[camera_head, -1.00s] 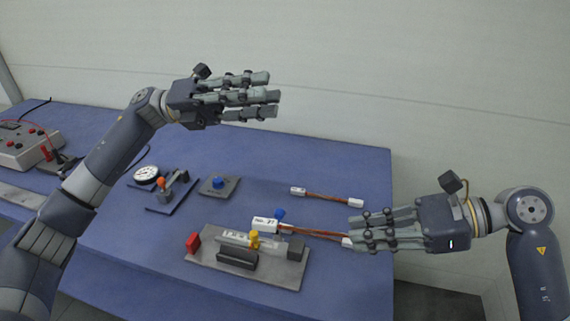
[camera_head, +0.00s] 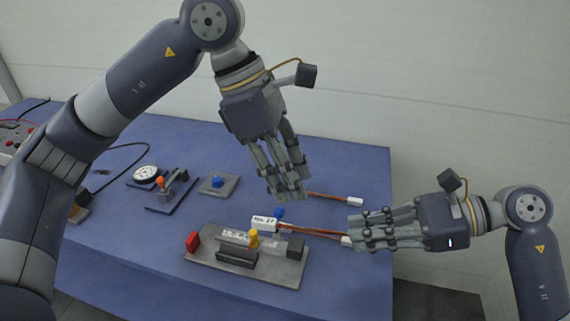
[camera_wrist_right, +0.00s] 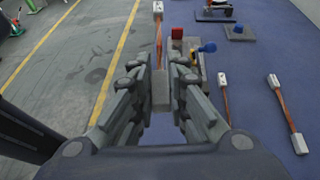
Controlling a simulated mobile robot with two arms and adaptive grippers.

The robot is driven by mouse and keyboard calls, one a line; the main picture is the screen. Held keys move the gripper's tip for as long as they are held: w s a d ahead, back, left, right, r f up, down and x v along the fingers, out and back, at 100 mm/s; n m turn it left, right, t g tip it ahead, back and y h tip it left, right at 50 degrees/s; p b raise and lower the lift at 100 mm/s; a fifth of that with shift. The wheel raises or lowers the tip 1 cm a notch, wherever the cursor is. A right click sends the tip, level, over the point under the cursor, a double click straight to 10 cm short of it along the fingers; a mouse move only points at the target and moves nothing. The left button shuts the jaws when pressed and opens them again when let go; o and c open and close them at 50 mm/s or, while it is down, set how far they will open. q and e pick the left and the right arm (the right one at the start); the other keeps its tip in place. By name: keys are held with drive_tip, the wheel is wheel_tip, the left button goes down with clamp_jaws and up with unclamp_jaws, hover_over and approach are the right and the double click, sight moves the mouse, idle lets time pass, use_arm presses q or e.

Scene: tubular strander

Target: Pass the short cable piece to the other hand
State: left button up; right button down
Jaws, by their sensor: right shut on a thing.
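My right gripper (camera_head: 362,235) is shut on a short cable piece (camera_wrist_right: 158,45) with white end blocks. In the right wrist view, its near end sits between the fingers and its far end points away. In the head view, the labelled white block (camera_head: 264,223) and brown-red wire stretch left from my right fingertips. My left gripper (camera_head: 288,192) hangs fingers down, above and left of my right one. I see no cable in it; its finger gap is unclear. Two other cable pieces, (camera_wrist_right: 226,100) and (camera_wrist_right: 286,112), lie on the blue table.
A grey fixture (camera_head: 215,258) with a red block and yellow knob stands at the front of the blue table (camera_head: 340,165). A blue-knobbed plate (camera_head: 217,185) and a dial gauge (camera_head: 146,174) are further left. The table's back right is clear.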

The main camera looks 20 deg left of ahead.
sight(314, 230)
use_arm(q)
drive_tip(key=x, duration=1)
drive_tip(key=shift+d+f, duration=0.1)
drive_tip(key=shift+d, duration=0.05)
clamp_jaws()
use_arm(e)
drive_tip(key=c, duration=1.5)
unclamp_jaws()
